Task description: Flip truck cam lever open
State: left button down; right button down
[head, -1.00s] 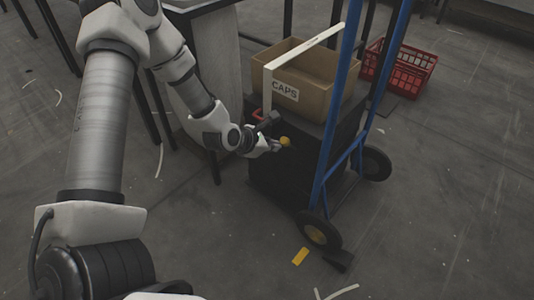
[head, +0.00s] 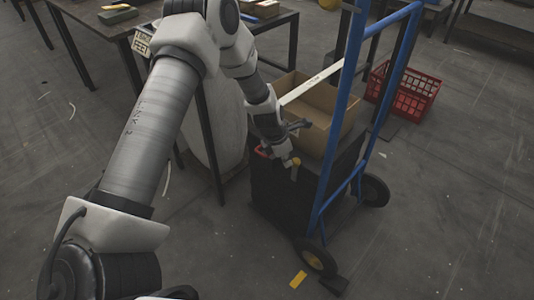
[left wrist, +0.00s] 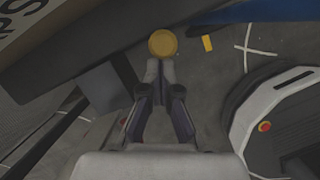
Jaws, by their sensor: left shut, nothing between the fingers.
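The truck is a blue-framed hand truck (head: 342,110) carrying a black case (head: 285,200) with an open cardboard box (head: 338,124) on top. My left gripper (head: 289,163) is shut and empty at the knob, reaching down from above. In the left wrist view the knob (left wrist: 163,43) lies just beyond the closed fingertips (left wrist: 160,66); whether they touch I cannot tell. My right gripper is out of view.
A white strap (head: 312,82) runs over the box. A red crate (head: 405,92) is on the floor behind the truck. A table (head: 110,30) stands at the left, close to my arm. The truck's wheel (head: 318,258) is at front, with open floor to the right.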

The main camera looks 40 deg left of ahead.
pick_arm(q)
jog(key=shift+w+r, duration=0.15)
jog(key=shift+w, duration=0.1)
dwell(0.3)
jog(key=v, duration=1.1)
jog(key=shift+s+r, duration=0.3)
jog(key=shift+s, duration=0.05)
